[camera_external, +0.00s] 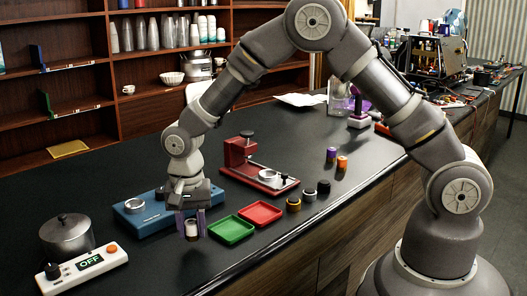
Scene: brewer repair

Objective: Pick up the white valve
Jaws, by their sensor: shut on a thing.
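The white valve (192,229) shows as a small pale cylinder with a dark lower part. My gripper (191,224) points down with its purple fingers on either side of the valve, shut on it. They are in front of the blue base (150,222) and left of the green tray. The gap between the valve and the counter is too small to judge, so I cannot tell whether it is lifted.
A green tray (249,232) and a red tray (281,211) lie to the right. A red press (240,153) stands behind them. Several small cylinders (309,194) are further right. A metal pot (66,240) and a white switch box (104,259) sit at left.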

